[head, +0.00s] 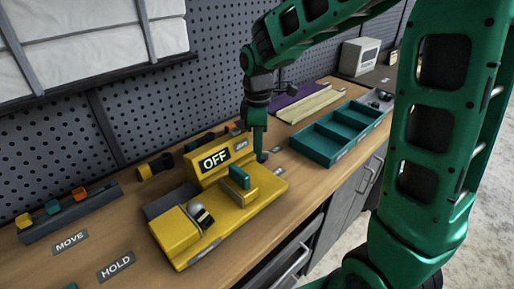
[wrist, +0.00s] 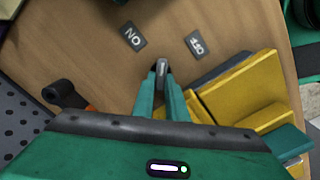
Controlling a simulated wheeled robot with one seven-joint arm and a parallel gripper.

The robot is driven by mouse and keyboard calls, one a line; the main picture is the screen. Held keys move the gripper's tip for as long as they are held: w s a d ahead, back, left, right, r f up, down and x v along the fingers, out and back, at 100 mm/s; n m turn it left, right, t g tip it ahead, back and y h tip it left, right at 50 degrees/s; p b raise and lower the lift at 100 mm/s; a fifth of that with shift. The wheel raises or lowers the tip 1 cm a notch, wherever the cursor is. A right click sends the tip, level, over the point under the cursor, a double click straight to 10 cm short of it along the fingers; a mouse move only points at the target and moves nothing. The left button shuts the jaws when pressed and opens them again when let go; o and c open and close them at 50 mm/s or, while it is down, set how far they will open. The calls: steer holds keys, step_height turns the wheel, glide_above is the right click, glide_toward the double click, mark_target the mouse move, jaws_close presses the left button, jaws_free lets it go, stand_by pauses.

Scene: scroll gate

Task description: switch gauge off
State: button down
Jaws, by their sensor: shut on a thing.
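The yellow gauge (head: 215,215) stands on the wooden bench, and its black display (head: 215,160) reads OFF. My gripper (head: 261,157) is low over the bench, just behind the gauge's right end. In the wrist view my gripper (wrist: 162,76) is shut on a small grey lever (wrist: 162,68). An ON label (wrist: 132,38) lies on the wood to the upper left of the lever. An OFF label (wrist: 196,42) lies to its upper right, beside the yellow body. The lever's foot is partly hidden by my fingers.
A teal divided tray (head: 340,130) lies to the right, with pale wooden strips (head: 311,103) behind it. A dark rail with coloured blocks (head: 70,212) and MOVE (head: 70,242) and HOLD (head: 115,267) labels are at the left. A perforated wall (head: 150,110) stands close behind.

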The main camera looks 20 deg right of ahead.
steer(key=m, duration=0.4)
steer(key=shift+w+r+m, duration=0.15)
steer(key=shift+w+m, duration=0.15)
steer(key=shift+w, duration=0.1)
steer(key=m, duration=0.4)
steer(key=shift+w+d, duration=0.1)
steer(key=shift+d, duration=0.05)
steer(key=shift+m, duration=0.3)
steer(key=c, duration=1.8)
jaws_free()
steer(key=shift+o, duration=0.2)
step_height(320, 180, up, 11)
steer(key=shift+f, duration=0.2)
steer(key=shift+d, duration=0.1)
